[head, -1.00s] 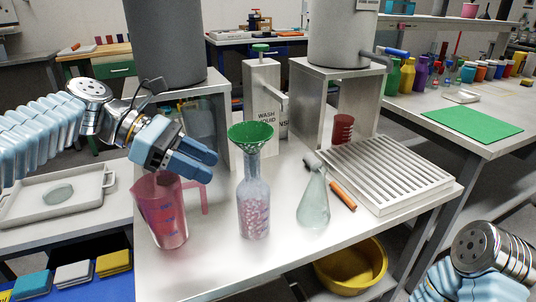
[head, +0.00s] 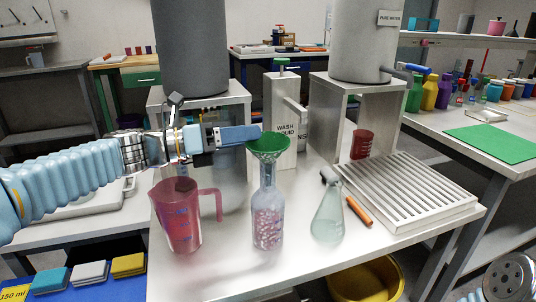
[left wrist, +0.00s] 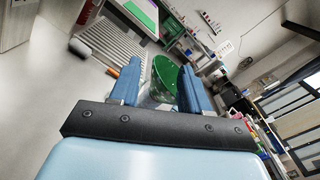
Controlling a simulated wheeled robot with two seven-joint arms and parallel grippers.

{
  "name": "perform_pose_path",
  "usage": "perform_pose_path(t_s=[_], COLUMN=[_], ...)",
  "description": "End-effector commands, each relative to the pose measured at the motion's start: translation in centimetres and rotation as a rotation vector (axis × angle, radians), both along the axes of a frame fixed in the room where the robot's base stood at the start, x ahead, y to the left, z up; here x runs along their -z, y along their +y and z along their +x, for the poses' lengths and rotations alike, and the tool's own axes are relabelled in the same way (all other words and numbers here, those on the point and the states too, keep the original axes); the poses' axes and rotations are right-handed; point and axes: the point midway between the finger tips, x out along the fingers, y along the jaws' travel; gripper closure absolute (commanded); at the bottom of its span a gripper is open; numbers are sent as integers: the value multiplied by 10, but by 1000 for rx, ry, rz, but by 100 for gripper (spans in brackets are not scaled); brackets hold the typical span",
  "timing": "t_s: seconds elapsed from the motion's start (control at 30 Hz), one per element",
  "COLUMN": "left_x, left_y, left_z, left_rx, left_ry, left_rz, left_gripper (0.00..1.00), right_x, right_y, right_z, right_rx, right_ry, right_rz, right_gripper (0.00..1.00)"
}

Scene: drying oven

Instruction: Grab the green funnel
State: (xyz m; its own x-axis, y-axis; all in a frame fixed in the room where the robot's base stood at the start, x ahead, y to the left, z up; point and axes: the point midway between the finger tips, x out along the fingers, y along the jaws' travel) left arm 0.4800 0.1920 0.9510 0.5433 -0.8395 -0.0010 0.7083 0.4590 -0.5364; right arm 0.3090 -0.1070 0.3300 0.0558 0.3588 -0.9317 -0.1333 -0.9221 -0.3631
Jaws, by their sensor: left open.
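The green funnel (head: 268,148) sits upright in the neck of a clear bottle (head: 267,212) that holds pink beads, on the metal bench. My left gripper (head: 258,135) reaches in from the left at the height of the funnel's rim, its fingers pointing right. In the left wrist view the fingers (left wrist: 158,90) are apart, and the green funnel (left wrist: 166,72) shows between and just beyond them. I cannot tell whether a finger touches the rim. My right gripper is not in view; only part of my right arm shows at the bottom right.
A pink measuring jug (head: 180,225) stands left of the bottle, below my left arm. A glass flask (head: 328,220), an orange-handled tool (head: 358,211) and a slatted metal rack (head: 410,190) are to the right.

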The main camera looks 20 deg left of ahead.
Motion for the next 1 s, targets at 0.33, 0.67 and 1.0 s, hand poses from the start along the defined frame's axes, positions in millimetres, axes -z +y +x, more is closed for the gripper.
perform_pose_path(t_s=[0.33, 0.67, 1.0], left_x=[0, 0, 0], left_y=[-34, -34, -34], left_z=[22, 21, 21], left_rx=[1, 1, 1], left_ry=[0, -1, 1], left_rz=[1, 1, 1], left_gripper=[54, 78, 100], right_x=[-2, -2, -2], right_y=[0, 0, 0], right_z=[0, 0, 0], right_rx=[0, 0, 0], right_ry=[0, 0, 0], right_rz=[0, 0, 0], right_gripper=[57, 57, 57])
